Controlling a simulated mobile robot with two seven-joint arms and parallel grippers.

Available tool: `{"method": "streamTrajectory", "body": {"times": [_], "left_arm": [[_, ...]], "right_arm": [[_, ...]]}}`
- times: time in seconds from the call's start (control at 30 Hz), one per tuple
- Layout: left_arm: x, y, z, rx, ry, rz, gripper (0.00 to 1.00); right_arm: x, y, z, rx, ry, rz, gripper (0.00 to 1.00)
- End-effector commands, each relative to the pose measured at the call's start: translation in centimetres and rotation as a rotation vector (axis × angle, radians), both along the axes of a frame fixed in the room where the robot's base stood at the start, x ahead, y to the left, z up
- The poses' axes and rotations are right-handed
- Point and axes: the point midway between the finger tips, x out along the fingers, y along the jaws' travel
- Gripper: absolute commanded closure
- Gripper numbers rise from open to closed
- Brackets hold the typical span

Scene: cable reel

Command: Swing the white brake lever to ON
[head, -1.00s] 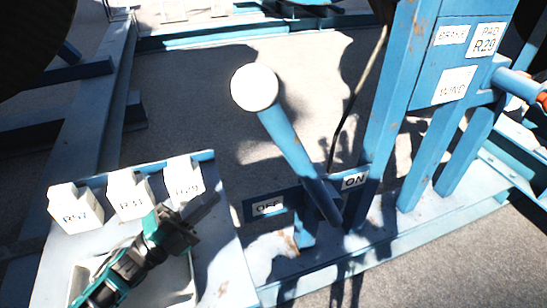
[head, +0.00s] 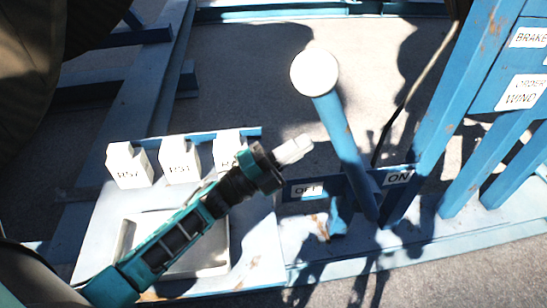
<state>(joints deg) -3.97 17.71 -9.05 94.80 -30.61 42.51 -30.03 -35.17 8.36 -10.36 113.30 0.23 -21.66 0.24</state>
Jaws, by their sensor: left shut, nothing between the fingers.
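The brake lever (head: 345,145) is a blue bar with a round white knob (head: 315,72) on top. It leans up and to the left in the head view. Its lower part crosses a blue plate between the OFF label (head: 306,190) and the ON label (head: 397,178). My left gripper (head: 296,149) is shut and empty. Its fingertips are just left of the lever's bar and below the knob, with a small gap in the picture; the depth between them is hard to tell. My right gripper is not in view.
A pale panel with an empty shallow tray (head: 220,262) lies under my left arm. Several white labelled blocks, including R57 (head: 130,165), stand along its back edge; one is partly hidden by my gripper. Blue frame posts (head: 455,120) rise right of the lever, with a dark cable between.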

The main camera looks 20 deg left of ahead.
Motion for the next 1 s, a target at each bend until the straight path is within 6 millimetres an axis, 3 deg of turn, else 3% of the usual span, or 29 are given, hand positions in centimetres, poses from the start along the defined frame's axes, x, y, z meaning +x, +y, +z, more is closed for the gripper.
{"method": "streamTrajectory", "body": {"times": [0.23, 0.77, 1.0], "left_arm": [[1.8, -1.7, 1.2, 0.000, 0.000, 0.000, 1.00], [2.2, -2.2, 1.6, 0.006, 0.005, 0.000, 1.00], [3.6, -4.3, 3.8, 0.071, 0.044, -0.003, 1.00]], "right_arm": [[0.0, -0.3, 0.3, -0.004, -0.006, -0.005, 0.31], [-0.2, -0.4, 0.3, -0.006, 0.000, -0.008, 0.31], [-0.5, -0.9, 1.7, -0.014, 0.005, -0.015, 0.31]]}}
